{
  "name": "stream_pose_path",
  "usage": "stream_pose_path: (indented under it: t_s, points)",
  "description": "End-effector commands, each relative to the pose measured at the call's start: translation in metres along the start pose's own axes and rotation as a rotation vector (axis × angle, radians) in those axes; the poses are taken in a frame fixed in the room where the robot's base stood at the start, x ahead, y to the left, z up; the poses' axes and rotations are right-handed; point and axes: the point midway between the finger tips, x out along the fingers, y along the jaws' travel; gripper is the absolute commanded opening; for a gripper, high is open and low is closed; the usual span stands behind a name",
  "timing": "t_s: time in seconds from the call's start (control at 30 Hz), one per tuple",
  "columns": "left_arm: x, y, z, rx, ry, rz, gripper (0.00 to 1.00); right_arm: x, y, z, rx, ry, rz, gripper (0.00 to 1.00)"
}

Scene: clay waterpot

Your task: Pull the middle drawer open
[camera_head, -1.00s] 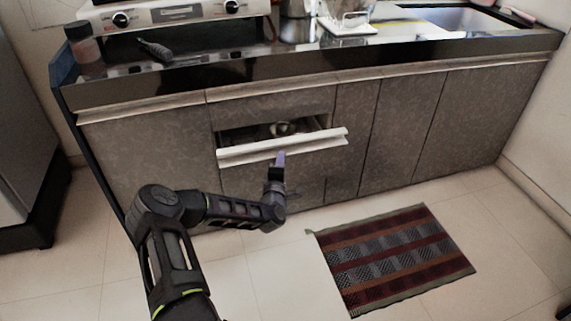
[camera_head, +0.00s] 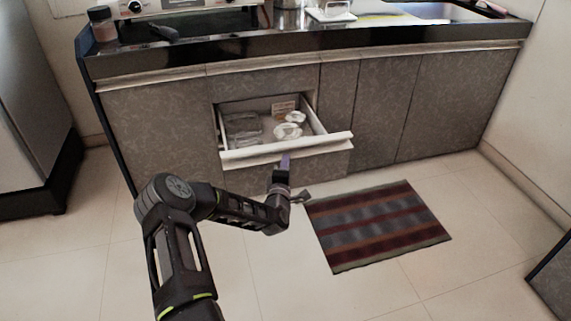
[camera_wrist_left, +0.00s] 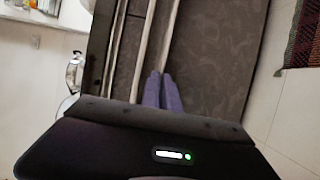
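The middle drawer (camera_head: 300,151) is pulled out of the grey patterned cabinet, with its inside showing. It has a pale front lip. Clear packs (camera_head: 243,127) and white round items (camera_head: 290,127) lie in it. My left gripper (camera_head: 285,161) is at the drawer's front edge. In the left wrist view, its purple fingers (camera_wrist_left: 162,92) are close together on the pale lip (camera_wrist_left: 168,35), which runs in between them. The fingertips' far side is hidden. My right gripper is not in view.
A striped mat (camera_head: 378,225) lies on the tiled floor to the right of my left gripper. The black countertop (camera_head: 300,42) runs above the cabinet. A grey appliance (camera_head: 30,110) stands at the left. A dark object (camera_head: 552,280) is at the lower right edge.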

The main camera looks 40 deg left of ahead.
Motion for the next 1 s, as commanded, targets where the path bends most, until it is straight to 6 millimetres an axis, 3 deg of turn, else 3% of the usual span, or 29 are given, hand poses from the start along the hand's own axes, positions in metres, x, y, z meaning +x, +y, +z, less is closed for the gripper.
stream_pose_path:
  t_s: [0.4, 0.43, 0.67, 1.0]
  points:
    - [0.0000, 0.0000, -0.0006, -0.001, 0.002, 0.000, 0.00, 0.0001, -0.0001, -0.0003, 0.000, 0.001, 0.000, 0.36]
    - [0.0000, -0.0001, -0.0007, -0.001, 0.002, 0.000, 0.07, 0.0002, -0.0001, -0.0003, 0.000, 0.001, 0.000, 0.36]
    - [0.0001, 0.0002, -0.0004, -0.001, 0.001, 0.000, 0.26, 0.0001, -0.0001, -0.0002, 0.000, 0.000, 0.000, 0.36]
    - [-0.0033, 0.0008, 0.0000, 0.000, 0.000, 0.000, 0.27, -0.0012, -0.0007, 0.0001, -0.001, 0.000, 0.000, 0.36]
